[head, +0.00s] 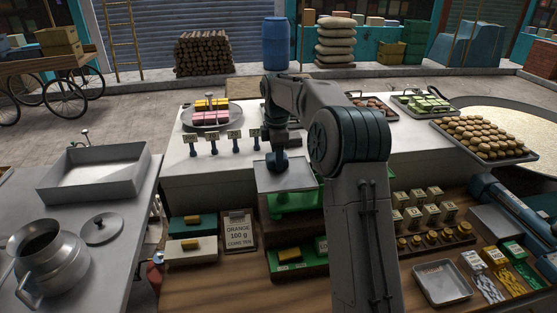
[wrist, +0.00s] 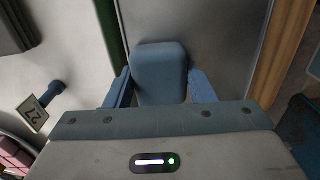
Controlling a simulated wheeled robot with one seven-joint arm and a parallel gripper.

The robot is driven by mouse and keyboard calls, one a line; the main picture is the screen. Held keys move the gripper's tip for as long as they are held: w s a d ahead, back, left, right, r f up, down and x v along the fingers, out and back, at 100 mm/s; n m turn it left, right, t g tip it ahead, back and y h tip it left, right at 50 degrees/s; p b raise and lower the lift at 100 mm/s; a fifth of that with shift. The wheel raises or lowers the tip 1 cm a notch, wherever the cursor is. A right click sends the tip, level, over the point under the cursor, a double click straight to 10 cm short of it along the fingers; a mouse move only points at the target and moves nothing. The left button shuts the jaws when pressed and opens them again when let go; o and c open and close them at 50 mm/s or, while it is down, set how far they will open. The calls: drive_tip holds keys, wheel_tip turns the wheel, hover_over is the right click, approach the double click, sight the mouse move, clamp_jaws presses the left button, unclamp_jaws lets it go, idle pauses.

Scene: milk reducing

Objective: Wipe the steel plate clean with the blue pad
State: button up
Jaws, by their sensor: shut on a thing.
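The blue pad (wrist: 162,65) sits between the two blue fingers of my gripper (wrist: 162,90) in the wrist view, and the gripper is shut on it. The steel plate (wrist: 220,40) is a grey sheet beyond and under the pad in that view. In the head view the steel plate (head: 298,178) lies on a green scale (head: 297,200). My gripper (head: 277,166) points down over the plate's left part there. I cannot tell whether the pad touches the plate. Any marks on the plate are too faint to tell.
Small signs on blue stands (head: 234,142) and a round tray of pink and yellow blocks (head: 211,115) stand left of the plate. A tray of brown pieces (head: 484,137) lies right. My arm hides part of the counter.

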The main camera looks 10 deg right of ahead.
sight(280, 173)
drive_tip(key=shift+w, duration=0.3)
drive_tip(key=shift+r, duration=0.15)
drive_tip(key=shift+s+f+b, duration=0.4)
drive_tip(key=shift+s+b, duration=0.2)
drive_tip(key=shift+b, duration=0.3)
drive_tip(key=shift+s+b, duration=1)
drive_tip(key=shift+s, duration=0.55)
drive_tip(key=shift+s+r+b, duration=0.15)
drive_tip(key=shift+s+b, duration=1.15)
drive_tip(key=shift+s, duration=1.35)
